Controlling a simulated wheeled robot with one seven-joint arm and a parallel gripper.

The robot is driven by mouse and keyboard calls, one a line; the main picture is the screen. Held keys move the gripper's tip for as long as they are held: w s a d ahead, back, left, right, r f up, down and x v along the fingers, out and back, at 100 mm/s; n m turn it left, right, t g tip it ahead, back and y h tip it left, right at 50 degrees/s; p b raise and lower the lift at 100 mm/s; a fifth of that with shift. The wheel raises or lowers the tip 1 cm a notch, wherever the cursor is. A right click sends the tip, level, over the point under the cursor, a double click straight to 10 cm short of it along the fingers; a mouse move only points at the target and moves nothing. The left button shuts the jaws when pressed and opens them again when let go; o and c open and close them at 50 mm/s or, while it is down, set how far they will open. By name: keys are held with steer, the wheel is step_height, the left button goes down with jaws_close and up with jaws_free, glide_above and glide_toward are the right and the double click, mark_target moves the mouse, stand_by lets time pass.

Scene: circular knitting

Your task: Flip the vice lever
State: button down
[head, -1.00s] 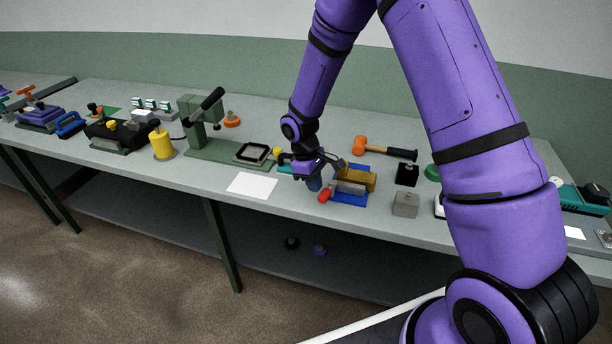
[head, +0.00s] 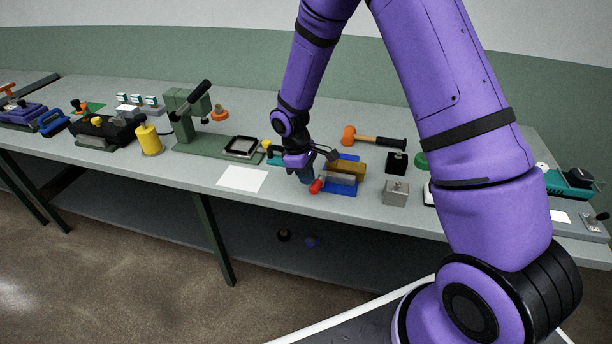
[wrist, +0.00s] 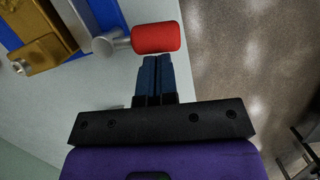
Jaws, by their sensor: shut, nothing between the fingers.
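The vice has a blue base (head: 338,189) and a brass-coloured body (head: 347,170), with a grey jaw part in front. Its lever ends in a red handle (head: 316,186) at the left, near the table's front edge. In the wrist view the red handle (wrist: 156,37) sits on a grey metal stem (wrist: 112,42), beside the brass body (wrist: 42,58). My gripper (wrist: 153,60) is shut and empty, its dark blue fingertips right at the red handle's lower side. I cannot tell whether they touch it. In the head view my gripper (head: 306,179) is just left of the handle.
An orange-headed hammer (head: 372,138) lies behind the vice. A grey block (head: 395,193) and a black block (head: 396,162) stand to its right. A white sheet (head: 242,179) and a green press (head: 190,120) are to the left. The table's front edge is close.

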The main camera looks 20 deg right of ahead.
mark_target(317, 187)
steer(key=shift+s, duration=0.1)
steer(key=n, duration=0.1)
steer(key=s+n, duration=0.1)
steer(key=n, duration=0.1)
steer(key=shift+s+d+t, duration=0.15)
steer(key=shift+d+t, duration=0.15)
steer(key=shift+d, duration=0.05)
steer(key=n, duration=0.1)
steer(key=s+d+n, duration=0.1)
steer(key=n, duration=0.1)
steer(key=shift+s+d+n+t+h, duration=0.2)
steer(key=shift+n+t+h, duration=0.1)
steer(key=shift+t+h, duration=0.1)
steer(key=d+n, duration=0.1)
steer(key=n, duration=0.1)
steer(key=s+d+n+t, duration=0.1)
steer(key=n, duration=0.1)
steer(key=shift+n, duration=0.4)
steer(key=shift+s+d, duration=0.1)
steer(key=shift+d, duration=0.45)
steer(key=a, duration=0.1)
steer(key=s+a+r, duration=0.1)
steer(key=a, duration=0.2)
steer(key=shift+s+r, duration=0.25)
steer(key=shift+r, duration=0.05)
steer(key=v, duration=0.9)
steer(key=shift+s+d+r, duration=0.2)
steer(key=shift+r, duration=0.15)
